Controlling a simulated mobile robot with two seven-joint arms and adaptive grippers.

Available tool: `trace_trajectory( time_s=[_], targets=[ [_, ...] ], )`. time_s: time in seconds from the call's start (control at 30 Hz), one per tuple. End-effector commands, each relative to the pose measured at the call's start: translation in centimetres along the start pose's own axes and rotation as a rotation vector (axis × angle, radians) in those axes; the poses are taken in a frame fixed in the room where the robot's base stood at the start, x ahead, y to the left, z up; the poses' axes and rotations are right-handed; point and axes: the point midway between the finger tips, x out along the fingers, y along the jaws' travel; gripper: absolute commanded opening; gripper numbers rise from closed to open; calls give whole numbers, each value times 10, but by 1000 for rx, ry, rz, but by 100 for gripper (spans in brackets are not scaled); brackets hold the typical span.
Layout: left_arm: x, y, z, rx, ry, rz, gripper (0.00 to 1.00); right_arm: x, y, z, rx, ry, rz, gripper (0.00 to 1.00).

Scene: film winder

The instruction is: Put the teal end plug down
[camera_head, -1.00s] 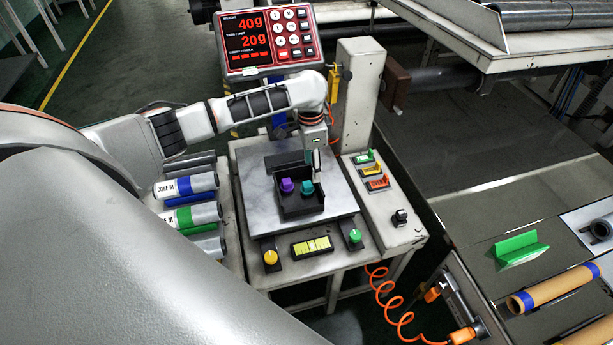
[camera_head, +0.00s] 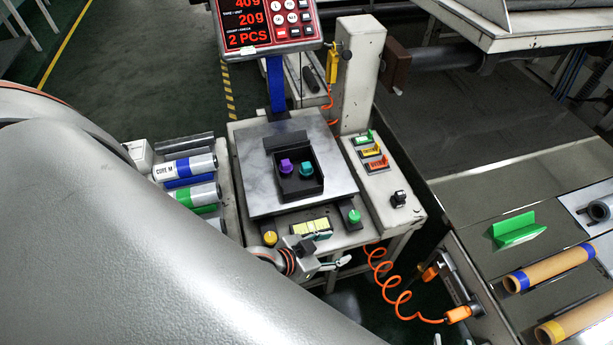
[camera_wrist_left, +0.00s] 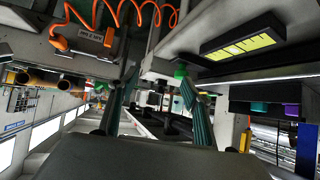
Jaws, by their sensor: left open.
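The teal end plug (camera_head: 307,168) sits in a small black open tray (camera_head: 301,196) on the scale's square metal plate (camera_head: 258,190). A purple plug (camera_head: 287,166) is to its left in the same tray. My left gripper (camera_head: 338,263) is below the front of the scale, well clear of the tray and empty. The left wrist view shows its two fingers (camera_wrist_left: 158,98) spread apart with nothing between them. In that view the teal plug (camera_wrist_left: 258,106) and the purple plug (camera_wrist_left: 291,109) show small at the right. My right gripper is not in view.
The red display (camera_head: 262,25) reads 20g and 2 PCS, its top line partly cut off. A yellow knob (camera_head: 270,238) and a green knob (camera_head: 354,216) flank the front panel. Labelled core rolls (camera_head: 186,168) lie at the left. A coiled orange hose (camera_head: 384,292) hangs at the front right.

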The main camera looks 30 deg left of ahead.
Motion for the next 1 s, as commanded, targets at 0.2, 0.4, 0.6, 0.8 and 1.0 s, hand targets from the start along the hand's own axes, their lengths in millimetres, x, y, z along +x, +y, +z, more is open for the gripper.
trace_trajectory(
  time_s=[0.2,0.4,0.6,0.8,1.0],
  targets=[
    [-41,-11,50,13,0,-109,49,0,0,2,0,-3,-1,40],
    [-49,-14,57,24,4,-130,49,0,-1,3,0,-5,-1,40],
    [-48,-14,57,24,3,-128,49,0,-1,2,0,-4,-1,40],
    [-48,-14,57,23,3,-128,49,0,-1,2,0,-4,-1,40],
    [-48,-13,57,23,2,-127,38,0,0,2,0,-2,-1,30]
  ],
)
